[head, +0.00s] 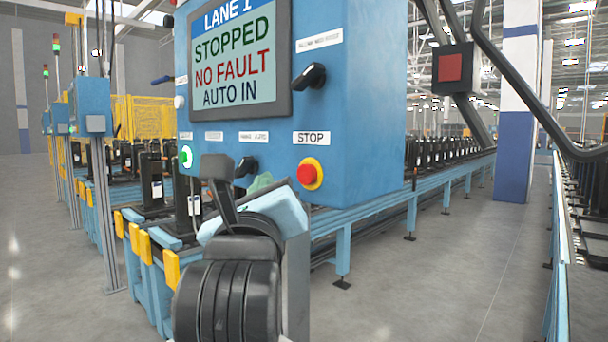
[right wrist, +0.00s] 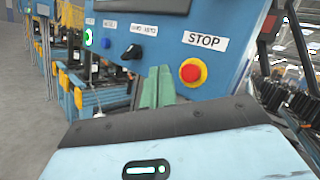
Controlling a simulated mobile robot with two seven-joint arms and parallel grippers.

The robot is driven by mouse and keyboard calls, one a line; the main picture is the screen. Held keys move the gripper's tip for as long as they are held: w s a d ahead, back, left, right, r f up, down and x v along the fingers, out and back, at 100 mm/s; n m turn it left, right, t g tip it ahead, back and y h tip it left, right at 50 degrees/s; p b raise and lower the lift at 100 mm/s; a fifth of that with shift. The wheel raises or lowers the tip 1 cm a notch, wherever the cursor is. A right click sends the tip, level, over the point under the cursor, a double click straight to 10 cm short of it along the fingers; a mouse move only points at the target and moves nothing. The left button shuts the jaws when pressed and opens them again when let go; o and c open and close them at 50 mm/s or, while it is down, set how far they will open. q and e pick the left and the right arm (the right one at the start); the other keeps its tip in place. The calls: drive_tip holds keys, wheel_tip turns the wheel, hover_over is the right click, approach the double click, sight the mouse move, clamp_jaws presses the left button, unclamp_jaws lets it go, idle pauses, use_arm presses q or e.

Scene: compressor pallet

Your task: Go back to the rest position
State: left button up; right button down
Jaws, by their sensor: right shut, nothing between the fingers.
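My right arm reaches up from the bottom of the head view, and its gripper (head: 261,182) is in front of the lower part of the blue control box (head: 365,100). In the right wrist view its two green fingers (right wrist: 157,88) are together with nothing between them. They point at the panel's lower edge, left of the red STOP button (right wrist: 190,72). I cannot tell the exact gap to the panel. The screen (head: 235,60) reads LANE 1, STOPPED, NO FAULT, AUTO IN. My left gripper is in neither view.
A green-lit button (head: 186,157) and a black selector switch (head: 246,166) are on the panel near my right gripper. A blue conveyor (head: 440,182) with black units runs behind the box. Grey floor (head: 430,290) lies open at the lower right.

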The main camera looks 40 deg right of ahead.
idle(0.8)
